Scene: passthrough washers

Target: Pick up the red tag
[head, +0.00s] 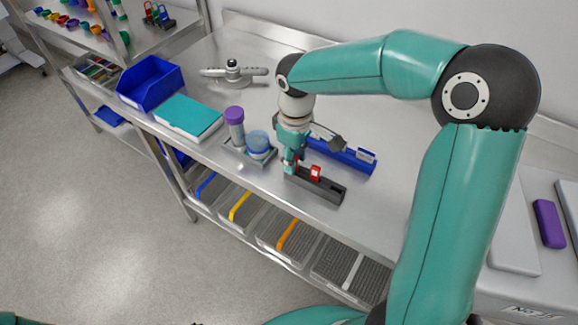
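A red tag (315,173) stands upright on a dark grey bar-shaped holder (325,190) near the front edge of the steel counter. My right gripper (291,162) points down over the left end of this holder, just left of the red tag. A small bit of red also shows by its fingertips, partly hidden; I cannot tell what it is. The fingers are too small and overlapped to tell whether they are open or shut. My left gripper is not in view.
A blue bar-shaped holder (344,157) lies behind the dark one. Further left are a teal box (188,118) and a blue bin (150,84).

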